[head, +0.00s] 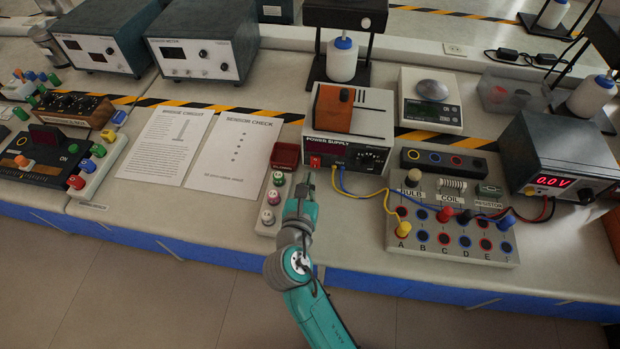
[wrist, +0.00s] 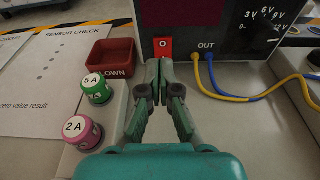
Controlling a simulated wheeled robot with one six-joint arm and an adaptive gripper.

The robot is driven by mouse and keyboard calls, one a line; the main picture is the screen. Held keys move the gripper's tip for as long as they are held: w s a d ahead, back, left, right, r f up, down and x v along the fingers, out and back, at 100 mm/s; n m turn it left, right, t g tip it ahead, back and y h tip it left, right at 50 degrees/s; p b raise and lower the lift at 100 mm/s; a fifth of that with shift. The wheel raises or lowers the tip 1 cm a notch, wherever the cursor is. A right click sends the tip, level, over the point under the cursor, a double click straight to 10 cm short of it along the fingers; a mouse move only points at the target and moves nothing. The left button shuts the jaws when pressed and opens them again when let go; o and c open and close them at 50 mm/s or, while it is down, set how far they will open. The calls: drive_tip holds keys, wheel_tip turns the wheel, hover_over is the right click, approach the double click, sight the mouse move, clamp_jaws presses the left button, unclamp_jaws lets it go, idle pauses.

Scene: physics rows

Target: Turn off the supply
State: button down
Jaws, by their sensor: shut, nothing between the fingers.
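In the head view my gripper (head: 304,186) is in front of the supply. Yellow and blue leads (wrist: 240,98) run from its OUT sockets to the right.
Left of my gripper stand a green 5 A fuse (wrist: 95,88), a pink 2 A fuse (wrist: 81,131) and a red tray (wrist: 109,61). The circuit board (head: 455,240) with plugged leads is at right. A meter (head: 560,165) reads 0.0 V.

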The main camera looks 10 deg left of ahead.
drive_tip(key=s+r, duration=0.3)
drive_tip(key=s, duration=0.4)
drive_tip(key=shift+s+a+r, duration=0.15)
drive_tip(key=shift+s+r, duration=0.15)
drive_tip(key=shift+s, duration=0.1)
